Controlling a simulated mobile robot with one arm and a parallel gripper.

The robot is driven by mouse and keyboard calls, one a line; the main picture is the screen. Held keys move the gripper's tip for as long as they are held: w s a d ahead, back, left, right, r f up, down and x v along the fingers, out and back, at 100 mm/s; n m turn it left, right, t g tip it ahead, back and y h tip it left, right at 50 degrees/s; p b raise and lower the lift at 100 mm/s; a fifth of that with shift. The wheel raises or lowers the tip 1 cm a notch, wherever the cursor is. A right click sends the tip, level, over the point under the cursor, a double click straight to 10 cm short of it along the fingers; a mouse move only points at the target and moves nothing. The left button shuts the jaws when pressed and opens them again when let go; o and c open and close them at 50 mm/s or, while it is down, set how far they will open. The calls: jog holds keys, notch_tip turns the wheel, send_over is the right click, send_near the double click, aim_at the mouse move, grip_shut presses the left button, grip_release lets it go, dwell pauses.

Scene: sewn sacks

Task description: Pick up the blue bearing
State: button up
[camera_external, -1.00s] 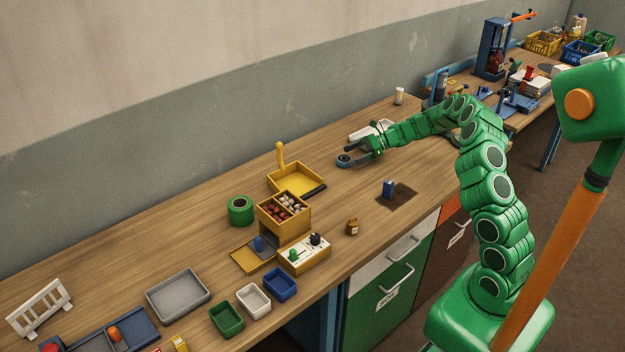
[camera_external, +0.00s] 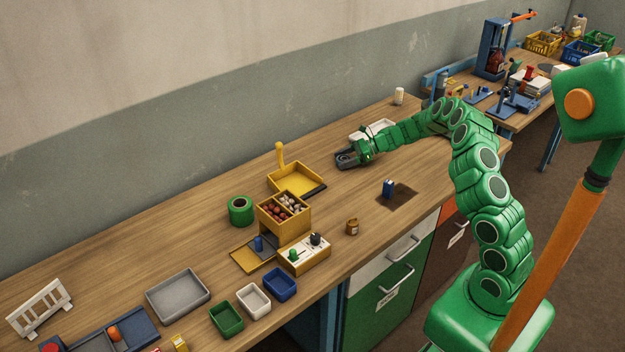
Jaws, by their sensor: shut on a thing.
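My gripper (camera_external: 346,158) is at the back of the wooden bench, low over its top. Its dark fingers are closed around the blue bearing (camera_external: 343,160), a small dark blue ring. The fingers hide most of the bearing. It is at or very near the bench surface; I cannot tell whether it touches.
A yellow dustpan (camera_external: 295,179) lies left of my gripper, with a dark brush edge towards it. A white tray (camera_external: 376,130) is just behind the gripper. The bench front right of the dustpan is mostly clear.

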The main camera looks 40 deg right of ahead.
aim_at(344, 159)
jog(key=shift+c, duration=0.5)
jog(key=shift+r, duration=0.1)
jog(key=shift+r, duration=0.25)
jog(key=r, duration=0.3)
jog(key=shift+s+r, duration=0.1)
jog(key=shift+s, duration=0.1)
jog(key=s+a+r, duration=0.1)
jog(key=s+r, duration=0.8)
jog(key=s, duration=0.4)
jog(key=shift+s+a, duration=0.25)
jog(key=shift+a, duration=0.05)
